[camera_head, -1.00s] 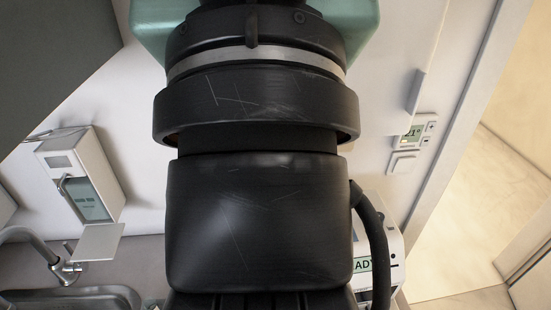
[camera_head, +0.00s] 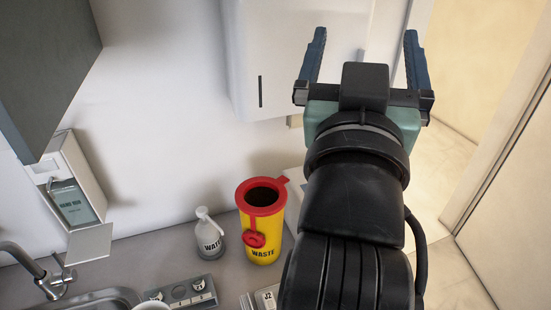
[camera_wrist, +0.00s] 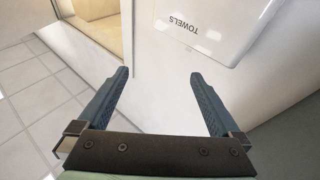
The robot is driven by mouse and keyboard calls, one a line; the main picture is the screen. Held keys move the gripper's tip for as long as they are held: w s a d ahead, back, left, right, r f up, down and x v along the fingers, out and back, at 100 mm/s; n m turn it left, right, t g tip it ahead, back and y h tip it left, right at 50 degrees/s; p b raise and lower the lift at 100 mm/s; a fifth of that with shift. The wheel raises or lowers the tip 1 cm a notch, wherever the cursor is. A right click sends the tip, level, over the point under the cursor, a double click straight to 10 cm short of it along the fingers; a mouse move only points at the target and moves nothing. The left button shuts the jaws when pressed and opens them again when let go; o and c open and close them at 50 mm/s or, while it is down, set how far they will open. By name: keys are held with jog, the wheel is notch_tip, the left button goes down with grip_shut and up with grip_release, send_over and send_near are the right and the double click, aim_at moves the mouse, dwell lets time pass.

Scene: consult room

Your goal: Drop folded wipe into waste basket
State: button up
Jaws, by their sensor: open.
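A yellow container marked "WASTE" (camera_head: 262,243), with a red rim and an open dark top, stands upright on the counter left of my arm. No folded wipe can be made out in either view. My gripper (camera_head: 365,38) is open and empty, raised high to the right of the container and well apart from it. In the wrist view, my gripper (camera_wrist: 158,75) shows its two blue fingers spread, with nothing between them.
A white towel dispenser (camera_head: 285,60) hangs on the wall; it also shows in the wrist view (camera_wrist: 215,25). A white bottle (camera_head: 209,240) stands left of the container. A small grey tray (camera_head: 185,294), a faucet (camera_head: 40,272) and a wall dispenser (camera_head: 72,190) are farther left.

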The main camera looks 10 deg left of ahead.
jog(key=w+f+n+g, duration=0.2)
jog(key=w+f+g, duration=0.15)
jog(key=f, duration=0.55)
jog(key=w+f+n+g, duration=0.2)
jog(key=f+g, duration=0.2)
jog(key=f, duration=0.5)
jog(key=n+g, duration=1.4)
jog(key=n, duration=0.6)
send_over(247, 305)
notch_tip(247, 305, down, 25)
notch_tip(247, 305, down, 7)
jog(key=b, duration=0.6)
jog(key=shift+a+f, duration=0.15)
jog(key=shift+f+p, duration=0.3)
jog(key=shift+f, duration=2.25)
jog(key=c, duration=1.4)
notch_tip(247, 305, up, 10)
jog(key=p, duration=0.3)
